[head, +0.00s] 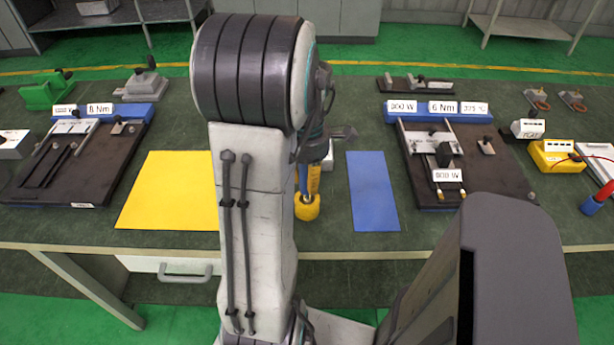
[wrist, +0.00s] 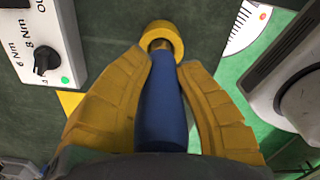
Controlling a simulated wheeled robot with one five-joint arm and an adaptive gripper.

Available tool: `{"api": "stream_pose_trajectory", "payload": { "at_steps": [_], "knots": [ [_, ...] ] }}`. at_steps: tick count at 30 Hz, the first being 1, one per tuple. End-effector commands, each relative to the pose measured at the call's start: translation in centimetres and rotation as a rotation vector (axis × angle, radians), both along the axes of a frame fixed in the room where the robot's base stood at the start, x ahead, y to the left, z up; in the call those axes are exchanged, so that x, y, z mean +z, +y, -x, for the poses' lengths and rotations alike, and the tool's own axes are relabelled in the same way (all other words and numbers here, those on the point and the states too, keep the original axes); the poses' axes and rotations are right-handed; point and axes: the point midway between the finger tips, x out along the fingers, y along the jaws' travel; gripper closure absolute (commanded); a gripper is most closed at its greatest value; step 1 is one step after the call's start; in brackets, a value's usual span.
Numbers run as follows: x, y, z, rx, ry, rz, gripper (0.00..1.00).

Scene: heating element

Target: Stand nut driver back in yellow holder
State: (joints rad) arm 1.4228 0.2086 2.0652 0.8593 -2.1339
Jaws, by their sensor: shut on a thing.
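The nut driver has a blue handle (wrist: 163,110) in the wrist view, gripped between the two yellow fingers of my gripper (wrist: 165,72). A short brassy part shows beyond the handle, overlapping the yellow holder (wrist: 177,35), a round ring-like piece. I cannot tell how deep the tool sits in it. In the head view my gripper (head: 308,180) points down just above the yellow holder (head: 307,209), which stands on the green bench top between the yellow and blue mats. My arm hides much of the tool there.
A yellow mat (head: 165,190) lies left and a blue mat (head: 372,190) right. Dark fixture boards stand at the left (head: 80,170) and right (head: 470,165). A dial box (wrist: 45,45) is close by in the wrist view. A red-handled tool (head: 606,190) stands in a blue holder at far right.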

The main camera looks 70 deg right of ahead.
Motion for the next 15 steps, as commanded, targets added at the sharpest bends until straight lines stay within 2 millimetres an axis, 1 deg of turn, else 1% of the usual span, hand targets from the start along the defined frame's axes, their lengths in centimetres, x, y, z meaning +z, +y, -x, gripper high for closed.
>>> {"api": "stream_pose_trajectory", "payload": {
  "at_steps": [15],
  "knots": [
    [-1.15, -0.05, -0.01, 0.0, 0.0, 0.001, 1.0]
  ]
}}
